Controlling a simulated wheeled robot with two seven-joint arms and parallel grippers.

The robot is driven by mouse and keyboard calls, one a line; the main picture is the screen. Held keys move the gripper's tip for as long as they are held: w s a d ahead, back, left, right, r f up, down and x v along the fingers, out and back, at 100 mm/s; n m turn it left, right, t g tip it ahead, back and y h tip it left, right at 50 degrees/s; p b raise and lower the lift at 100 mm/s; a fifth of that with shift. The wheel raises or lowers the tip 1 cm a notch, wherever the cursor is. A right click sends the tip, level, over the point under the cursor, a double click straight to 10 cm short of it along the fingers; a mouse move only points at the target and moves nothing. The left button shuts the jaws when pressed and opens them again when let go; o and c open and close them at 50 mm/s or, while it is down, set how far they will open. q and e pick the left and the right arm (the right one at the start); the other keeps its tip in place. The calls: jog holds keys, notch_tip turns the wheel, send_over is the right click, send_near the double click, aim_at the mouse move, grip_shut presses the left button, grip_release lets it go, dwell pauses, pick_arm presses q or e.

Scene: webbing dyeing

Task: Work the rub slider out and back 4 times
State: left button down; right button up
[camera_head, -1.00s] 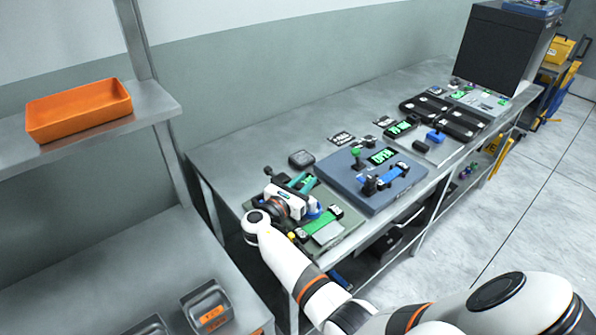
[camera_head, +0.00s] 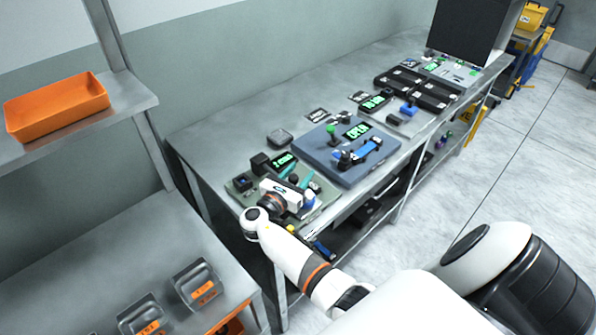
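The rub station is a grey-green plate (camera_head: 240,187) at the near end of the long bench. A small display (camera_head: 284,161) with green lettering stands at its back. My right gripper (camera_head: 298,182) is low over the plate, with its white body and wrist covering the plate's front. Teal parts show by its fingertips, and a blue rounded part (camera_head: 310,200) is just right of it. The rub slider cannot be made out clearly; the gripper hides that area. Whether the fingers are closed on it cannot be seen. My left gripper is out of view.
A blue-grey press board (camera_head: 330,168) with an "OPEN" display sits right of the plate. Black trays (camera_head: 425,92) and a dark box (camera_head: 470,30) are farther back. An orange bin (camera_head: 55,108) is on the left shelf; grey tubs (camera_head: 197,283) stand below.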

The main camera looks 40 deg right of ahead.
jog(key=shift+a, duration=0.2)
jog(key=b+v, duration=0.3)
jog(key=v, duration=0.7)
jog(key=shift+s+a+f, duration=0.1)
jog(key=shift+s+a, duration=0.3)
jog(key=shift+a, duration=0.3)
